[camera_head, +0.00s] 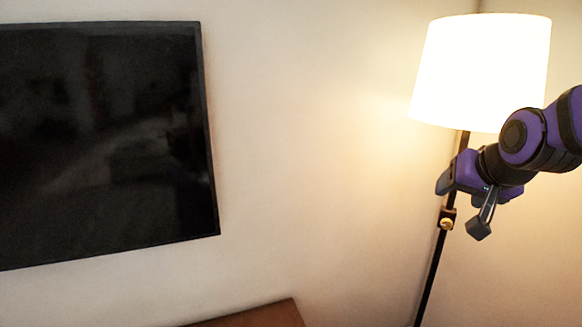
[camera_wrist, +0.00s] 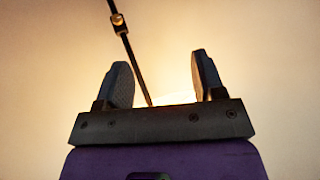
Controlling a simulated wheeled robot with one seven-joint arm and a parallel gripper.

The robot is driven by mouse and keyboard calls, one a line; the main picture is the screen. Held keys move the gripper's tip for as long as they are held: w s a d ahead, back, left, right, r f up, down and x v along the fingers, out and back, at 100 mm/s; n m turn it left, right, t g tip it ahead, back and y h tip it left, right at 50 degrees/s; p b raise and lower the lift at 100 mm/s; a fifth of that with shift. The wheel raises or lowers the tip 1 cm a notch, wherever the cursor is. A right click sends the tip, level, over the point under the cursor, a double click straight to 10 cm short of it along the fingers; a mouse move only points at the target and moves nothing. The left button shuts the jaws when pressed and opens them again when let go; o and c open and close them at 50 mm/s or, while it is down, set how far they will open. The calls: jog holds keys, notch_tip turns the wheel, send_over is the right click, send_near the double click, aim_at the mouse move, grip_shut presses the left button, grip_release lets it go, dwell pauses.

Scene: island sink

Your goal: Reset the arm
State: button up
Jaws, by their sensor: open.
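My gripper (camera_head: 462,208) is at the right side of the head view, at the end of my purple and black arm, in front of the floor lamp's pole. The gripper is open and empty. My arm comes in from the right edge of the head view and partly covers the lamp.
A floor lamp (camera_head: 484,65) with a lit white shade stands in the corner at the right. Its dark pole also crosses the wrist view (camera_wrist: 131,55). A dark wall screen (camera_head: 100,140) hangs at the left. A brown wooden top (camera_head: 262,316) shows at the bottom.

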jog(key=s+r+n+g, duration=0.2)
jog(key=s+n+g, duration=0.1)
jog(key=s, duration=1.4)
jog(key=shift+s+a+r+n+g, duration=0.2)
jog(key=shift+s+r+n+g, duration=0.1)
jog(key=shift+s+r+n, duration=0.15)
